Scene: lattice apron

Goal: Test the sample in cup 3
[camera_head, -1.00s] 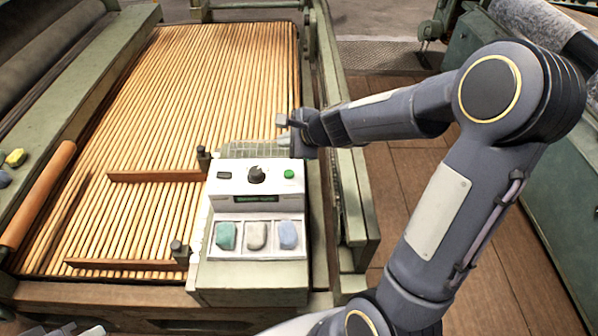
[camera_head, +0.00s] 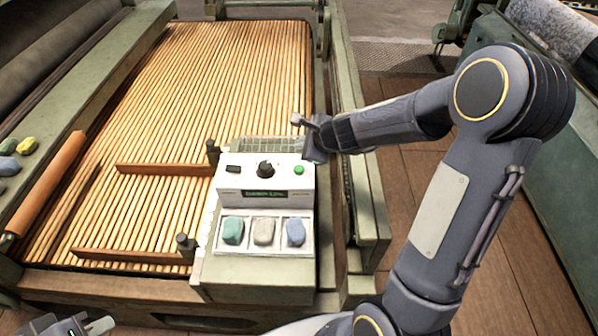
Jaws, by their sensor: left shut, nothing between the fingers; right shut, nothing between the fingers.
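A white tester box (camera_head: 264,181) stands on a green-grey stand at the front of the slatted bed. Its top has a dark switch (camera_head: 234,169), a black knob (camera_head: 265,169) and a green button (camera_head: 299,170). A small green-lit display (camera_head: 265,194) is too small to read. My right gripper (camera_head: 304,122) is shut and empty, beyond the button. My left gripper (camera_head: 98,325) is shut and empty at the bottom left.
Two brown wooden bars (camera_head: 165,170) with dark posts lie left of the tester. A wire rack (camera_head: 262,150) is behind it. An orange roller (camera_head: 47,183) and several coloured lumps (camera_head: 27,146) are at the left. The slatted bed (camera_head: 225,80) is clear beyond.

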